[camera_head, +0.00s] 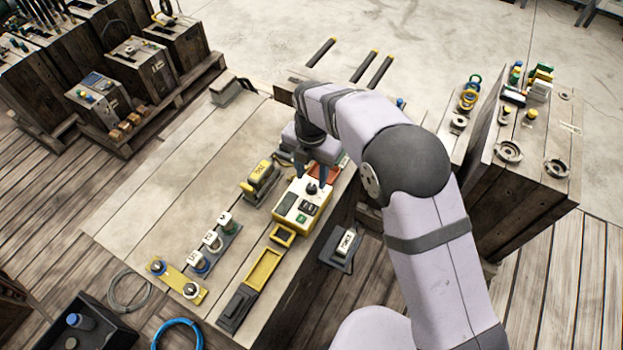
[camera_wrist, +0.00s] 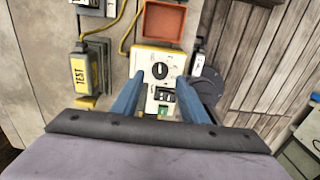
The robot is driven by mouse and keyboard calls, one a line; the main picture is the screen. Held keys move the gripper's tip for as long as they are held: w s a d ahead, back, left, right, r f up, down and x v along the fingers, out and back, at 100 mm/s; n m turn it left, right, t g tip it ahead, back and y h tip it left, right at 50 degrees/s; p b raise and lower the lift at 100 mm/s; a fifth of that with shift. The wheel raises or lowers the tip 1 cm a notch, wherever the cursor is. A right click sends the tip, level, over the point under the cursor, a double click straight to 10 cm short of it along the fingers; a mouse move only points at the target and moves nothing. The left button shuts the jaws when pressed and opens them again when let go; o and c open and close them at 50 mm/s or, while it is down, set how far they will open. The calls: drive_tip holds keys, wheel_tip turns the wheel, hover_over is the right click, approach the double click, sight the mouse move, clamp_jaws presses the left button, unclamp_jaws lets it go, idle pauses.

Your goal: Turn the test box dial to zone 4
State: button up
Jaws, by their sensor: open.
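The test box (camera_head: 300,208) is a yellow-edged white box with a black dial (camera_head: 312,188) near its far end. In the wrist view the test box (camera_wrist: 148,60) lies ahead of my gripper, with the dial (camera_wrist: 160,71) facing up and its pointer slot roughly along the box's length. The zone numbers around it are too small to read. My gripper (camera_head: 310,180) is over the dial end of the box. In the wrist view its blue fingers (camera_wrist: 158,82) are open, one on each side of the dial, with a gap to it. I cannot tell the fingers' height above the box.
A yellow TEST plug (camera_wrist: 84,70) with a cable is left of the box, and an orange-red tray (camera_wrist: 163,22) lies beyond it.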

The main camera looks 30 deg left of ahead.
sight(312, 187)
drive_tip(key=shift+f+p, duration=0.35)
drive_tip(key=shift+f, duration=1.35)
drive_tip(key=shift+c, duration=0.2)
clamp_jaws()
